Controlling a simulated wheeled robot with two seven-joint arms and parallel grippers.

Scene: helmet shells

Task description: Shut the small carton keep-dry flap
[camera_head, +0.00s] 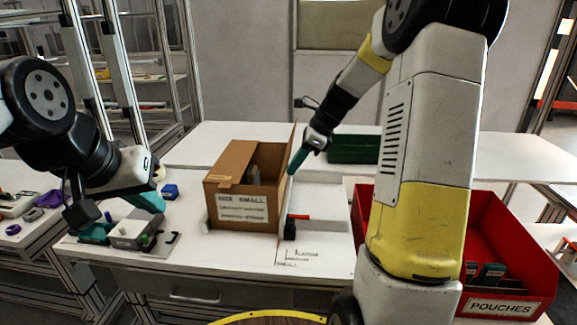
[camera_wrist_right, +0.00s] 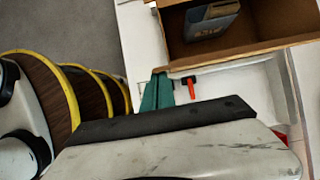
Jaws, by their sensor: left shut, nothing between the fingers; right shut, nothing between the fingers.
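The small carton (camera_head: 238,205) is brown cardboard with a white "SIZE SMALL" label and stands on the white table. Its flap (camera_head: 288,180) stands up along the carton's right side, and the top is open, with a dark item inside. In the right wrist view the carton (camera_wrist_right: 255,57) shows a grey-blue box (camera_wrist_right: 212,22) inside. My right gripper (camera_head: 297,161) has teal fingers, is shut, and is just right of the raised flap; it also shows in the right wrist view (camera_wrist_right: 157,92). Whether it touches the flap is unclear. My left gripper (camera_head: 150,202) is shut, left of the carton, over a grey fixture.
A red "POUCHES" bin (camera_head: 508,245) stands at the right, partly behind my right arm. A green bin (camera_head: 352,148) is behind the carton. A grey fixture (camera_head: 133,232) and a small blue block (camera_head: 170,191) lie at left. A red-and-black item (camera_head: 291,228) stands right of the carton.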

